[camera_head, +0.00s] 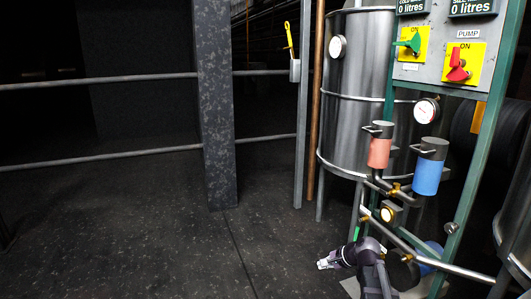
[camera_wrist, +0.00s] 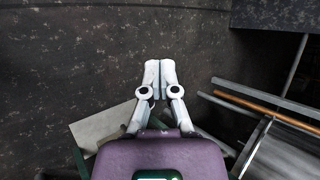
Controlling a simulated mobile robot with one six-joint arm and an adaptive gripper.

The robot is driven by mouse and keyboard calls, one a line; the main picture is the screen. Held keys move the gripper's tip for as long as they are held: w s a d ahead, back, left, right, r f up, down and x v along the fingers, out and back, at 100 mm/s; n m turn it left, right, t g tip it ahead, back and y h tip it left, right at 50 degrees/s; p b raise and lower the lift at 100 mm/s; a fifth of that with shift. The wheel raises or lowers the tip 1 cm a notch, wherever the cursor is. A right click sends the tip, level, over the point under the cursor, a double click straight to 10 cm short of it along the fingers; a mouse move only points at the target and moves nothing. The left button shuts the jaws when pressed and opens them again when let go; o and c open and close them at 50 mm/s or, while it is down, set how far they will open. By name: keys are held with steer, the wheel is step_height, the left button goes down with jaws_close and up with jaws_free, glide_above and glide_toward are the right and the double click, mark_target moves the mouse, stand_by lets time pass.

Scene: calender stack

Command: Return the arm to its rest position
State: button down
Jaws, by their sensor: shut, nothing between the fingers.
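My gripper (camera_head: 325,264) is low in the head view, right of centre, in front of the pipework and above the dark floor. In the wrist view its two pale fingers (camera_wrist: 160,74) are together at the tips, with nothing between them. My arm bends down to the bottom edge of the head view, where the rest of it is cut off.
A steel tank (camera_head: 358,80) and a panel (camera_head: 435,72) with a green and a red handle stand at right. Red (camera_head: 379,152) and blue (camera_head: 427,178) canisters sit on pipes near my arm. A dark pillar (camera_head: 217,110) and rails are left. The floor (camera_head: 150,245) there is clear.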

steer(key=s+a+r+n+g+h+p, duration=0.2)
steer(key=s+n+g+h+p, duration=0.45)
steer(key=s+n, duration=0.85)
step_height(320, 180, up, 37)
steer(key=s+m+p, duration=0.2)
steer(key=p, duration=3.5)
steer(key=shift+s+a+m+t, duration=0.15)
steer(key=shift+s+m+t, duration=0.25)
steer(key=shift+t, duration=0.05)
steer(key=shift+h, duration=0.25)
